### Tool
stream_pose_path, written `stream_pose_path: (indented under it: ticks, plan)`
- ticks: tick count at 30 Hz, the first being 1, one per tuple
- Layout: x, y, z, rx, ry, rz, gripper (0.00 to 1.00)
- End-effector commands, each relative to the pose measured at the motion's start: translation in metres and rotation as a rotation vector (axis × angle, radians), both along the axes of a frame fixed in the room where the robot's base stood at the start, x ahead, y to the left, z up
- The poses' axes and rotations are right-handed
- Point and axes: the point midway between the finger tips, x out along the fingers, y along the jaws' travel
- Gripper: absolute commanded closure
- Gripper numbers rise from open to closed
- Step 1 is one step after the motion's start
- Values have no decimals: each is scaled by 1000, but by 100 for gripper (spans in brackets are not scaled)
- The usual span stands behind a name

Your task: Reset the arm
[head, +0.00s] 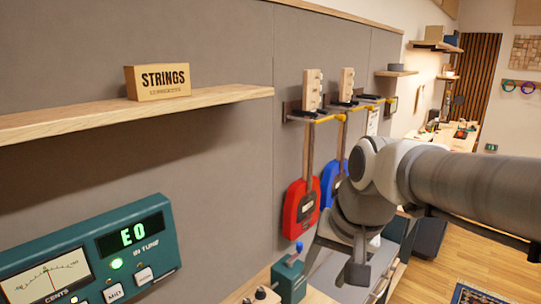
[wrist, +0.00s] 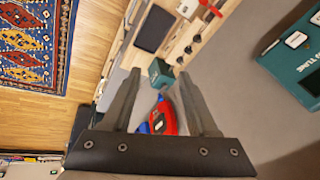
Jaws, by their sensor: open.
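My gripper (head: 334,268) is at the lower middle of the head view, in front of the grey wall panel and to the right of the green tuner. In the wrist view its two fingers stand well apart, with nothing held between the tips (wrist: 159,75). The gripper is open. My grey arm reaches in from the right in the head view and hides part of the bench behind it.
A teal tuner (head: 90,262) reading "E0" is at lower left. A "STRINGS" box (head: 158,81) sits on a wooden shelf (head: 225,94). Red (head: 300,210) and blue (head: 330,182) guitar-shaped instruments hang on the wall. A patterned rug (wrist: 35,45) lies on open wooden floor.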

Motion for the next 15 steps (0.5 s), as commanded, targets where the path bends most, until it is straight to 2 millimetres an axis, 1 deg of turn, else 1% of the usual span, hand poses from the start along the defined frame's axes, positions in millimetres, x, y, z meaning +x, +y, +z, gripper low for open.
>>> stream_pose_path:
  ticks: [1, 3, 9, 12, 15]
  plan:
    - [-14, -8, 2, -17, -31, 22, 41]
    - [-30, -17, 2, -49, -67, 60, 41]
    - [-71, -37, -5, -159, -158, 156, 41]
    - [-85, -43, -10, -206, -185, 190, 41]
    - [-93, -47, -14, -240, -201, 212, 41]
